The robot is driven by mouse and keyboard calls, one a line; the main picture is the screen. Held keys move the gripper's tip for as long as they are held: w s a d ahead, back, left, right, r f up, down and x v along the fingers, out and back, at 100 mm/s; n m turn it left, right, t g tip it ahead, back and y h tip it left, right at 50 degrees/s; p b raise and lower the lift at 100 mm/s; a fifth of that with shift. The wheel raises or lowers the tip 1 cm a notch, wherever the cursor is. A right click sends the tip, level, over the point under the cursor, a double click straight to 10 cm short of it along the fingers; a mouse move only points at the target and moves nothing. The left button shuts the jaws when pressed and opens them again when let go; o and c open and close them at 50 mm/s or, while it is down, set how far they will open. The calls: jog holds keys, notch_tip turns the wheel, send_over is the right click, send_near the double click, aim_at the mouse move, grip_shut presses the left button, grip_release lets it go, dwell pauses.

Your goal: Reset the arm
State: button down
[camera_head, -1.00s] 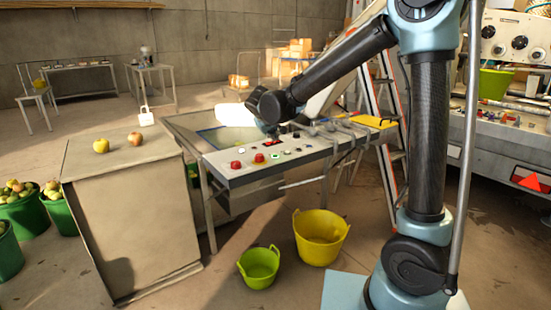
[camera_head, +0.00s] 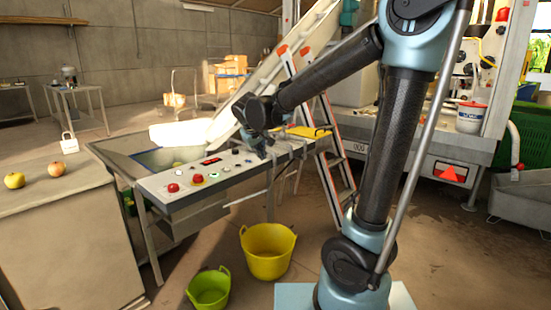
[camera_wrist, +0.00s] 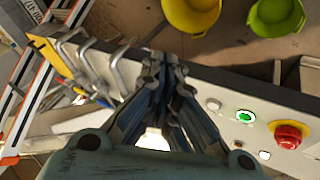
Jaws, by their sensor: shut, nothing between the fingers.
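My arm reaches left across the head view and bends down at the wrist. My gripper (camera_head: 266,152) is over the right part of the white control panel (camera_head: 228,182), by its bent metal handles. In the wrist view my gripper (camera_wrist: 160,68) has its blue-grey fingers closed together with nothing between them. Right of the fingers, that view shows the panel's lit green button (camera_wrist: 245,116) and a red mushroom button (camera_wrist: 288,133). The handles (camera_wrist: 100,60) are to the left. Whether the fingertips touch the panel cannot be told.
A yellow tub (camera_head: 267,252) and a green tub (camera_head: 209,288) stand on the floor before the panel. A ladder (camera_head: 330,150) rises behind my arm. Two apples lie on the cabinet (camera_head: 70,235) at left. A trailer (camera_head: 455,165) and a grey bin (camera_head: 520,190) stand right.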

jog(key=s+d+f+m+g, duration=0.1)
jog(key=s+d+f+m, duration=0.1)
jog(key=s+d, duration=0.6)
jog(key=s+d+f+m+g, duration=0.15)
jog(key=s+d, duration=0.35)
jog(key=d, duration=0.7)
jog(key=s+d+f+m+g, duration=0.1)
jog(key=s+d+f, duration=0.2)
jog(key=s+f, duration=0.2)
jog(key=s+d+f+m+g+y, duration=0.1)
jog(key=s+d+f+m, duration=0.1)
jog(key=s, duration=0.9)
notch_tip(320, 180, down, 3)
jog(key=shift+d+r, duration=0.15)
jog(key=shift+d, duration=0.4)
jog(key=shift+w, duration=0.1)
jog(key=shift+w+f, duration=0.2)
jog(key=shift+w, duration=0.2)
